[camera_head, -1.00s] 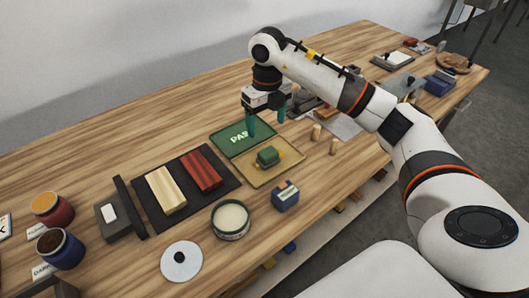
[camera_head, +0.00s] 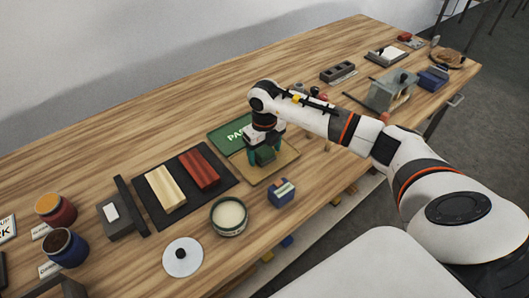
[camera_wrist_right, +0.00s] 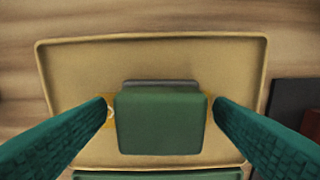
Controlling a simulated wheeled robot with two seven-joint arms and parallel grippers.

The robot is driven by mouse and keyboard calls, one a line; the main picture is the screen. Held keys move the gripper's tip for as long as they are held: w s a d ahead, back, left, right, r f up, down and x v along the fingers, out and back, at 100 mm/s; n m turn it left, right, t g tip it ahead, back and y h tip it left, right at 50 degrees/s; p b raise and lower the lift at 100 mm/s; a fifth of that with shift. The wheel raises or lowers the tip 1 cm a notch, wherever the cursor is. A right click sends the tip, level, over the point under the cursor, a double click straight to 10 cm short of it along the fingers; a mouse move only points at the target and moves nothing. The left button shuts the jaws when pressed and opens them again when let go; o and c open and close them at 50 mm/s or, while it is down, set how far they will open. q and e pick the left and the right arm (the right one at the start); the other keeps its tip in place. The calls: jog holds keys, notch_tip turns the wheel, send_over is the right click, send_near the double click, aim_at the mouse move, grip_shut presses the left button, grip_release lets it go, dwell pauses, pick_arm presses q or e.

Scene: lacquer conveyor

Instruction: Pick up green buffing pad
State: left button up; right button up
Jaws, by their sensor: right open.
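The green buffing pad (camera_head: 264,156) lies on a tan tray (camera_head: 285,160) in the head view. In the right wrist view the pad (camera_wrist_right: 160,122) sits in the middle of the tray (camera_wrist_right: 215,55). My right gripper (camera_head: 265,157) is down over the tray, with its teal fingers on either side of the pad. In the right wrist view the fingers of the right gripper (camera_wrist_right: 160,104) are apart, with a small gap visible at each side of the pad. My left gripper is not in view.
A green mat with lettering (camera_head: 228,137) lies just behind the tray. A dark board (camera_head: 222,172) with a cream block (camera_head: 165,188) and a red block (camera_head: 199,170) is to the left. An open tin (camera_head: 229,216) and a small blue block (camera_head: 282,193) stand in front.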

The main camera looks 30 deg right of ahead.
aim_at(264, 150)
jog(key=c, duration=1.1)
jog(key=shift+o, duration=0.2)
notch_tip(264, 150, up, 9)
jog(key=shift+r+b, duration=0.1)
jog(key=shift+b, duration=0.7)
jog(key=shift+r, duration=0.45)
jog(key=shift+s+a+n, duration=0.3)
jog(key=shift+a+n, duration=0.25)
jog(key=shift+n, duration=0.65)
jog(key=s+a+f+n, duration=0.1)
jog(key=s+a+n, duration=0.5)
jog(key=n, duration=1)
jog(key=s+a+f+n, duration=0.1)
jog(key=s+a+n, duration=0.5)
jog(key=n, duration=1.1)
jog(key=shift+s+a, duration=0.2)
jog(key=shift+s, duration=0.85)
